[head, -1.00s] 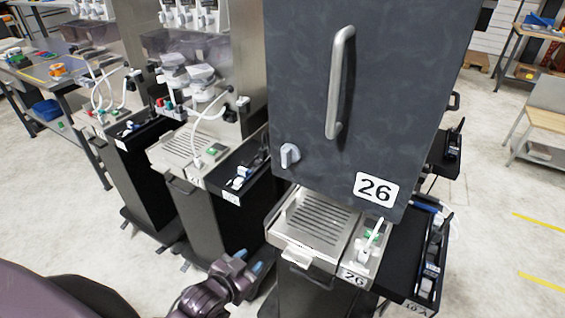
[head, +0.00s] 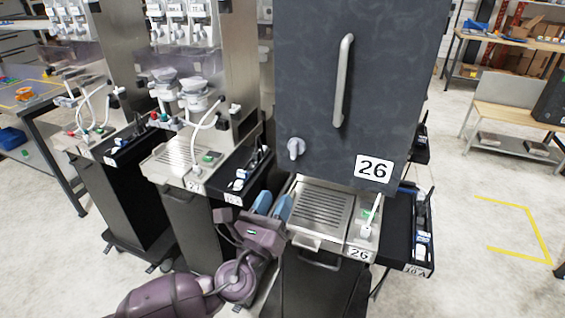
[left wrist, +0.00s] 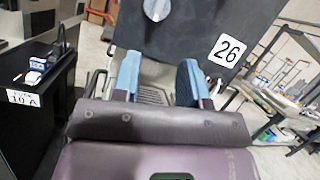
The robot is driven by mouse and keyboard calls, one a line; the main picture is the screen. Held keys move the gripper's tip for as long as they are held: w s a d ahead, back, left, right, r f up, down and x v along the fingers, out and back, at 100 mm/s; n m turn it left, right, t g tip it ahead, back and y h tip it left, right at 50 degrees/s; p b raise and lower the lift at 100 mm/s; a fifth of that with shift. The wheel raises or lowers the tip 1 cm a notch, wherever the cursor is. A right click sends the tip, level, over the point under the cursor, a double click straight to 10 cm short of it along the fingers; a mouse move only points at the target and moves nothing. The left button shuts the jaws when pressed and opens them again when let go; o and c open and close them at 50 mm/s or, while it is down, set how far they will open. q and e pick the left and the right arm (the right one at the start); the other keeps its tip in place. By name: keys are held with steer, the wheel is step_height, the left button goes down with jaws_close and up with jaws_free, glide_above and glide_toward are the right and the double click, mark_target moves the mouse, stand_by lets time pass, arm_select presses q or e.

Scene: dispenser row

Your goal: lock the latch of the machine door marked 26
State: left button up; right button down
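The machine door marked 26 (head: 350,90) is a dark grey panel, closed against its machine, with a long vertical handle (head: 343,80). Its latch (head: 295,148) is a small light-grey knob at the door's lower left; in the left wrist view the latch (left wrist: 157,8) shows at the top edge, partly cut off. My left gripper (head: 272,206) is open and empty, below and a little left of the latch, apart from it. In the left wrist view its two blue fingers (left wrist: 158,80) stand apart, pointing toward the door's lower part. My right gripper is not in view.
Below the door is a slotted metal drip tray (head: 322,208) with a small white-handled item beside it. A black side shelf (head: 400,235) stands to the right. Neighbouring dispensers (head: 190,110) stand at the left.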

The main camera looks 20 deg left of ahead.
mark_target(292, 154)
arm_select(q)
steer(key=w+r+m+p, duration=0.1)
steer(key=w, duration=0.2)
steer(key=w+r, duration=0.2)
steer(key=w, duration=0.1)
steer(key=w+r+m+p, duration=0.1)
steer(key=w, duration=0.2)
steer(key=shift+d+r+m+t+p, duration=0.1)
steer(key=shift+r+m+t+p, duration=0.1)
steer(key=shift+m+t+p, duration=0.1)
steer(key=shift+w+r, duration=0.15)
steer(key=shift+w, duration=0.4)
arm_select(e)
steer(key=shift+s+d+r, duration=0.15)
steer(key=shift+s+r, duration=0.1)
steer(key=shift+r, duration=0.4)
arm_select(q)
steer(key=shift+y, duration=0.4)
jaws_close()
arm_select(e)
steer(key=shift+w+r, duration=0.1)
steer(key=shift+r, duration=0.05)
